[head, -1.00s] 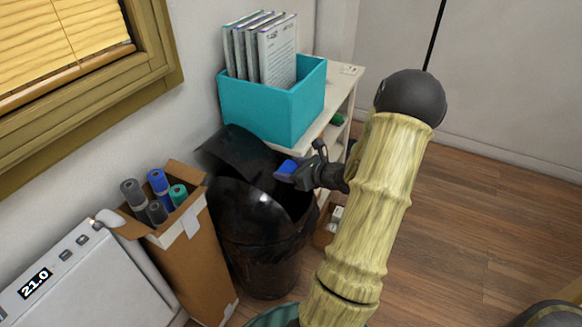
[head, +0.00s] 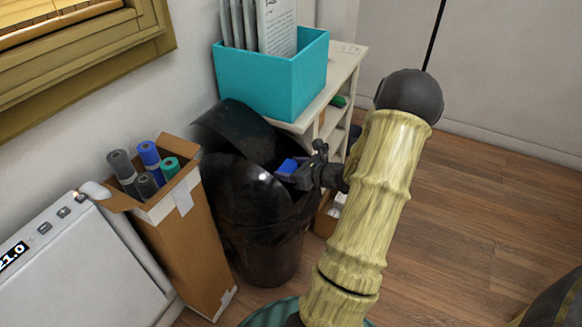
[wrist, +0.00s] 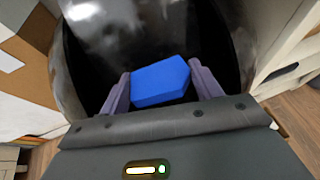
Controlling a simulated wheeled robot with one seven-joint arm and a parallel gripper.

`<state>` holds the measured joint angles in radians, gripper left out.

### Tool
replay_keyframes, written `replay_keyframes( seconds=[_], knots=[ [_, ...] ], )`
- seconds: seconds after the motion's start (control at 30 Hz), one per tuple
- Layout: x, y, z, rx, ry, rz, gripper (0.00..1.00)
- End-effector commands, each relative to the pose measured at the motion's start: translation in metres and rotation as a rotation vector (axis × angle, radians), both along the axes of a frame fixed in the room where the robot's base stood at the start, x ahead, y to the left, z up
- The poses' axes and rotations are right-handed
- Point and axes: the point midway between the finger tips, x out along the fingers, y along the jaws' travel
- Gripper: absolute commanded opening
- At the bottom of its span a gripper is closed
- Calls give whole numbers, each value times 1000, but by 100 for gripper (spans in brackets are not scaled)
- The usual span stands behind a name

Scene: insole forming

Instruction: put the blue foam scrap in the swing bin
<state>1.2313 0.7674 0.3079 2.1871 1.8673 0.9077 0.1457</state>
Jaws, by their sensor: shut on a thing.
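The blue foam scrap (wrist: 160,81) is a small angular block held between the two fingers of my gripper (wrist: 162,92). In the head view the scrap (head: 288,166) shows at the tip of my gripper (head: 290,176). The swing bin (head: 262,240) is black and glossy, with its curved lid tilted so that the top stands open. My gripper is at the right side of the bin's opening. In the wrist view the dark inside of the bin (wrist: 213,45) lies behind and around the scrap. The bottom of the bin is hidden in the dark.
A cardboard box (head: 190,235) with several rolls stands left of the bin, beside a grey machine (head: 75,260). A white shelf (head: 345,75) carrying a teal file box (head: 265,82) stands behind the bin. The wooden floor (head: 470,210) to the right is clear.

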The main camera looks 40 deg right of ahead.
Motion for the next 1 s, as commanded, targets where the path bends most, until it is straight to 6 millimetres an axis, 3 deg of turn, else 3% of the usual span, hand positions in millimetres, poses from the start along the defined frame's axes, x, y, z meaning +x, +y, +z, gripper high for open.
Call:
replay_keyframes(
  seconds=[0.23,0.63,0.67,0.77,0.8,1.0],
  knots=[
    [0,0,-25,1,0,0,43],
    [0,0,-28,0,0,0,43],
    [0,0,-28,0,0,0,66],
    [0,0,-28,0,0,0,85],
    [0,0,-28,0,0,0,89],
    [0,0,-27,0,0,0,89]
  ],
)
